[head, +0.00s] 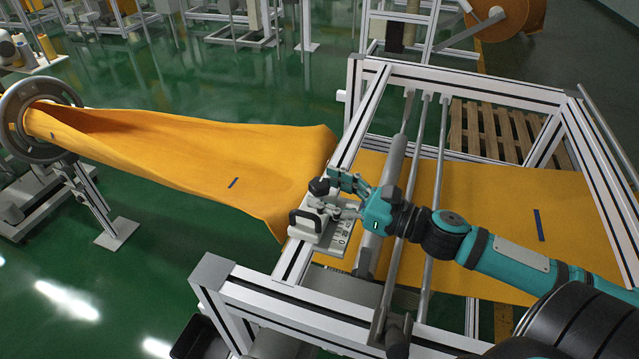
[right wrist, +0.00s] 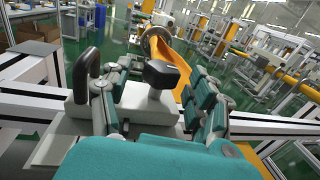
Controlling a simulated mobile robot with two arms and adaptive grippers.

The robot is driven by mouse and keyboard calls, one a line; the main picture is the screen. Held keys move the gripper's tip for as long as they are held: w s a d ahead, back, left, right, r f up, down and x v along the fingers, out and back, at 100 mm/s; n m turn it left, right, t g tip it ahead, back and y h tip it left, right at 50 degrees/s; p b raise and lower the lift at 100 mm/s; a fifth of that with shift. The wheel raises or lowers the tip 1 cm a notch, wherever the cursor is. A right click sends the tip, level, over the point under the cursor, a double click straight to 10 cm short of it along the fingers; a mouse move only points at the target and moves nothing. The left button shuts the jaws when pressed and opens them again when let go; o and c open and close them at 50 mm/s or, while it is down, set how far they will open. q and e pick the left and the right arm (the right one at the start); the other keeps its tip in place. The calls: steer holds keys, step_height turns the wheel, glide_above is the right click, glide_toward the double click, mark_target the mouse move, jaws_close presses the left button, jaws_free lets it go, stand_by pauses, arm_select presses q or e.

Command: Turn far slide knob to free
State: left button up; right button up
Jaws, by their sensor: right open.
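The slide knob (head: 319,187) is a black knob on top of a white slide block (head: 316,218) on the near-left rail of the aluminium frame. In the right wrist view the knob (right wrist: 160,73) stands upright between my open fingers, with a gap on each side. My right gripper (head: 346,192) is teal and grey and reaches in from the right; it also shows in the right wrist view (right wrist: 160,92). A black handle (right wrist: 87,75) stands to the left of the knob. A marked plate (head: 338,239) lies beside the block. My left gripper is not in view.
Orange felt (head: 190,160) runs from a round ring (head: 14,118) at left to the frame, and more felt (head: 490,215) lies under the rollers (head: 396,165). A wooden pallet (head: 490,130) is behind.

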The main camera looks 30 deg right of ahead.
steer(key=shift+x, duration=0.85)
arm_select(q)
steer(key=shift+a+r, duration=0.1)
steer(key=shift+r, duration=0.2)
arm_select(e)
steer(key=shift+w, duration=0.2)
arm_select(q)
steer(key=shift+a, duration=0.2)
arm_select(e)
steer(key=c, duration=1.2)
